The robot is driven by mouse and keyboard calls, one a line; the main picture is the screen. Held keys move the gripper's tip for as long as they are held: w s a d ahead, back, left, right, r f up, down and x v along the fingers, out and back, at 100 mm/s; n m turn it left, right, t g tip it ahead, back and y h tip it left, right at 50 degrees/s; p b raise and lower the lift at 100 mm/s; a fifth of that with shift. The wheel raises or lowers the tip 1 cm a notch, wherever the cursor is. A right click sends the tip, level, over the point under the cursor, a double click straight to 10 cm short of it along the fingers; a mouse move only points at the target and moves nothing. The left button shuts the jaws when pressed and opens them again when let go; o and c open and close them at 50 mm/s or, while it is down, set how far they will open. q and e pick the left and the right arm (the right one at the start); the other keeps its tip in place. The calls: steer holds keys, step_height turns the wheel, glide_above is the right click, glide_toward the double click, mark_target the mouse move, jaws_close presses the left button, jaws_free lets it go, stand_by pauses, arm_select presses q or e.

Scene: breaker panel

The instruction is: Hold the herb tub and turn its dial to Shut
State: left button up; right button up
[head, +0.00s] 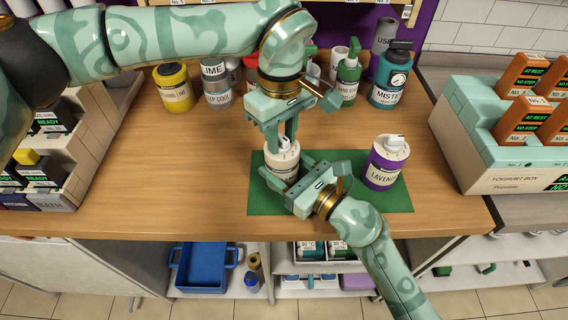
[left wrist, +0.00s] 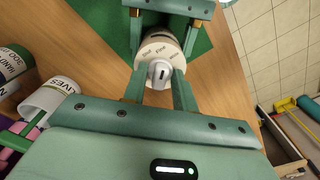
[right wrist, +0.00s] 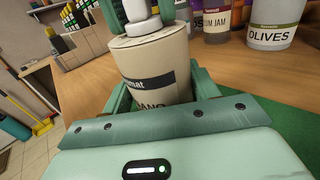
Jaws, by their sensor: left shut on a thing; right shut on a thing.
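The herb tub (head: 280,156) is a cream cylinder with a dark label, upright at the left part of the green mat (head: 402,198). In the right wrist view the tub (right wrist: 160,62) shows label letters ending in "ANO". My right gripper (head: 284,178) is shut on the tub's body from the front. My left gripper (head: 286,138) comes from above, shut on the white dial on the lid. In the left wrist view the dial (left wrist: 159,73) sits between the fingers, with a dark mark on it.
A purple lavender bottle (head: 386,163) with a white top stands on the mat's right part. Several bottles line the back, including a teal mist bottle (head: 389,80) and a yellow one (head: 174,87). A yoghurt box (head: 507,165) stands right. The wooden table's front left is clear.

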arm_select(q)
steer(key=shift+n, duration=0.5)
steer(key=n, duration=0.3)
steer(key=shift+n, duration=0.6)
steer(key=n, duration=0.2)
steer(key=shift+n, duration=0.3)
steer(key=n, duration=0.3)
steer(key=o, duration=1.1)
